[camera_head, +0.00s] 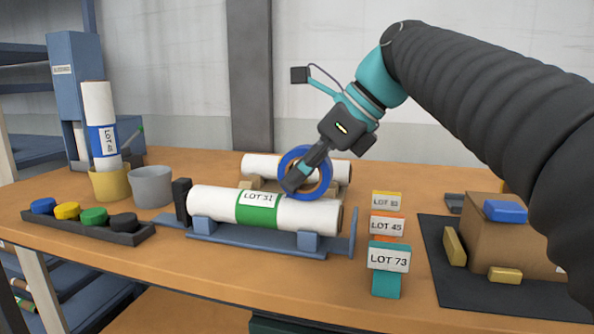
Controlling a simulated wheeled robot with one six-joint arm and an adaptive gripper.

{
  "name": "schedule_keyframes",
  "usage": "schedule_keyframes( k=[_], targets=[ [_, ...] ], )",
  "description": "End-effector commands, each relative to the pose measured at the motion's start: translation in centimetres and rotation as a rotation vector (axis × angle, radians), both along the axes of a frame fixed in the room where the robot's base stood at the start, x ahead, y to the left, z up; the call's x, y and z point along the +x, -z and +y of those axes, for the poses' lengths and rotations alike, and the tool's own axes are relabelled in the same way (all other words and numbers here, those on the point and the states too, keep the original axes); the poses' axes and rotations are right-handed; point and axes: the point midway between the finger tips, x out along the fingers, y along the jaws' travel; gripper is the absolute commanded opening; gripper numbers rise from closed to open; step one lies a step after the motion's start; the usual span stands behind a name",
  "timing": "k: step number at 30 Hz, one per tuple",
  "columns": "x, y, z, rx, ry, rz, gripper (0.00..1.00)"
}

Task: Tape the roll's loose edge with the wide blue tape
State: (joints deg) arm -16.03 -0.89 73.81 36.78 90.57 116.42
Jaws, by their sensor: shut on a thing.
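My gripper (293,185) is shut on a blue tape ring (328,167) and holds it upright, above or against the upper side of a white roll. That white roll (217,204) has a green band and a "LOT 31" label, and lies in a blue cradle (262,240). From this view I cannot tell whether the tape touches the roll. The roll's loose edge cannot be made out. Another white roll (262,166) lies behind, partly hidden by the tape and gripper.
A dark tray (135,238) with coloured round pieces lies left. Yellow (110,187) and grey (152,190) cups stand behind it; the yellow one holds an upright roll. Lot cards (388,258) stand right of the cradle. A cardboard box (490,235) sits on a dark mat (436,270) farther right.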

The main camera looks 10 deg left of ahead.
Motion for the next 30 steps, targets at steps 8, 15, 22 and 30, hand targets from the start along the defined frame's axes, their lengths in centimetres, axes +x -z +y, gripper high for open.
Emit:
schedule_keyframes(
  k=[8,15,22,30],
  targets=[
    [0.0,0.0,-0.1,-0.001,0.0,0.001,0.0],
    [0.0,0.1,-0.9,-0.003,0.001,0.004,0.0],
    [0.0,0.3,-1.2,-0.004,0.0,0.003,0.0],
    [0.0,0.3,-1.3,-0.005,0.0,0.005,0.0]
  ],
)
